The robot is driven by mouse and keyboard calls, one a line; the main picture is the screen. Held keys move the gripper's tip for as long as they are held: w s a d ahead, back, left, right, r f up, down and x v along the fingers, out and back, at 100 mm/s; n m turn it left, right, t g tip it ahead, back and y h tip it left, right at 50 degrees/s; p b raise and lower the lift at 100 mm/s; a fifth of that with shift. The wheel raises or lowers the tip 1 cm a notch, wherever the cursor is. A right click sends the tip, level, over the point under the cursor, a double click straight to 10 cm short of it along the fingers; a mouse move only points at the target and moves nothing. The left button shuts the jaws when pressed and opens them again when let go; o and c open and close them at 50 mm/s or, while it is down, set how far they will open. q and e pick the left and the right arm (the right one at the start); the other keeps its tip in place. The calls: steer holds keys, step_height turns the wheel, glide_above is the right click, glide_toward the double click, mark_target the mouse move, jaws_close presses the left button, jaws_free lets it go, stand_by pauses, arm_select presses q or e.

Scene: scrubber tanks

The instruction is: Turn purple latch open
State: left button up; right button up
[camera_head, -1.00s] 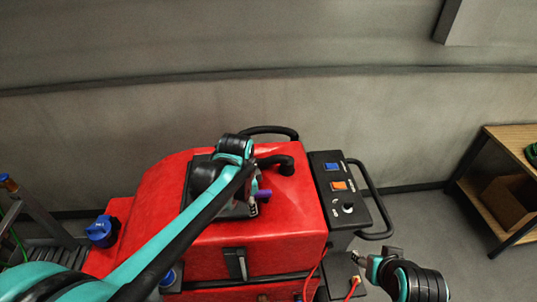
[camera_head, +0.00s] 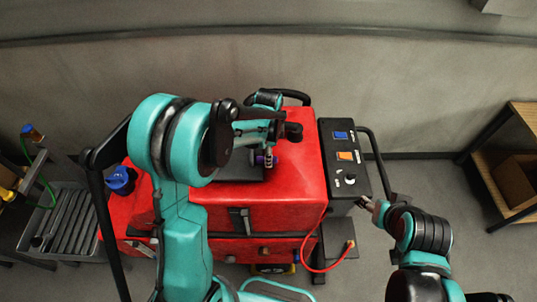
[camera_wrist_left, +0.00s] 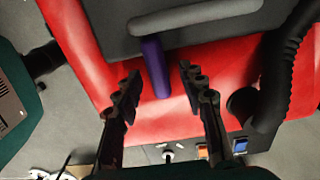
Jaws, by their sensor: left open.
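The purple latch (camera_wrist_left: 155,68) is a short purple handle at the edge of a dark grey lid (camera_wrist_left: 95,42) on the red scrubber tank (camera_wrist_left: 78,50). In the head view the latch (camera_head: 270,160) is partly hidden by my left arm. My left gripper (camera_wrist_left: 160,82) is open, with its two fingers on either side of the latch's free end in the wrist view. I see no clear contact. My right gripper (camera_head: 376,210) is by the machine's right side, below the control panel, too small to tell its opening.
The control panel (camera_head: 345,165) has a blue switch, an orange switch and a knob. A black hose (camera_wrist_left: 283,75) runs close to my left gripper on the right. A blue cap (camera_head: 121,180) sits at the tank's left. A wooden shelf (camera_head: 525,115) stands at far right.

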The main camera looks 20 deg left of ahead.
arm_select(q)
steer(key=shift+s+f, duration=0.1)
steer(key=shift+s, duration=0.05)
jaws_close()
